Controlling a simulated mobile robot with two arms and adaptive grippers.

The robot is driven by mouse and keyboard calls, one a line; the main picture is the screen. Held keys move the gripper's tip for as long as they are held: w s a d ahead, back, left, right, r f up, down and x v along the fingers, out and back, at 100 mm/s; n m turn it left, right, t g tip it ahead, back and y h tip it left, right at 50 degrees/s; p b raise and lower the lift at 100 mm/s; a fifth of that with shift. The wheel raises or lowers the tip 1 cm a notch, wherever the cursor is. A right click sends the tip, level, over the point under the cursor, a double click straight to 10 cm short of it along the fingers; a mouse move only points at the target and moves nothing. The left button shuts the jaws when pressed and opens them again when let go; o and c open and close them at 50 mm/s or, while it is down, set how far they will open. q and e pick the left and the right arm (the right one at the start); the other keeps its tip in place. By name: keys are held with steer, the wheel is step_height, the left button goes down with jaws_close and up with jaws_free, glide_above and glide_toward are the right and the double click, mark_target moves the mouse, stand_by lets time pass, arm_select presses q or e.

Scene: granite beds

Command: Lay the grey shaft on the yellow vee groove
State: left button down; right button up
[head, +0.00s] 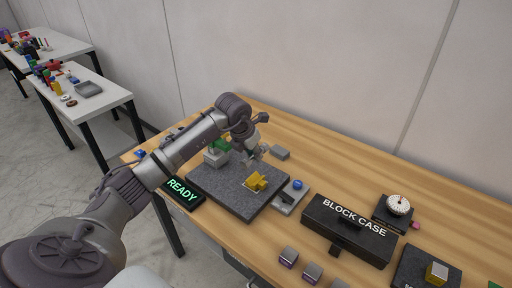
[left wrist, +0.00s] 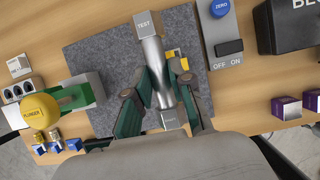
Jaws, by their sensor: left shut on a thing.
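The grey shaft (left wrist: 158,71) is a shiny cylinder with square grey end pieces, the far one marked TEST. My left gripper (left wrist: 160,88) is shut on the middle of it; the gripper (head: 254,153) also shows over the granite plate in the head view. The yellow vee groove (head: 257,182) stands on the plate, just nearer the viewer than the gripper. In the left wrist view the vee groove (left wrist: 183,58) is partly hidden behind the right finger, to the right of the shaft. The height of the shaft above the plate is hard to tell. My right gripper is out of view.
The dark granite plate (head: 226,190) carries a green-armed stand (head: 217,146) at its back left; its yellow plunger (left wrist: 40,111) shows in the wrist view. A switch box with a blue button (head: 298,184) is at the right. The black block case (head: 349,231) stands further right.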

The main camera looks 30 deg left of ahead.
arm_select(q)
steer(key=shift+s+r, duration=0.1)
steer(key=shift+f+b, duration=0.2)
steer(key=shift+b, duration=0.2)
steer(key=shift+f+b, duration=0.55)
steer(key=shift+f, duration=0.15)
steer(key=b, duration=0.5)
glide_above(256, 180)
steer(key=s, duration=0.1)
step_height(256, 180, down, 6)
steer(key=shift+r, duration=0.1)
steer(key=shift+f+b, duration=0.4)
steer(key=shift+f, duration=0.4)
steer(key=shift+s, duration=0.15)
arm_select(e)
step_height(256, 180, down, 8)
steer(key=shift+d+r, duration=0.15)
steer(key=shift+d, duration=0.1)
arm_select(q)
steer(key=shift+f, duration=0.2)
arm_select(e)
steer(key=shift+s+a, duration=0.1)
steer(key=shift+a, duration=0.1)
arm_select(q)
steer(key=c, duration=0.9)
jaws_free()
steer(key=shift+c, duration=0.2)
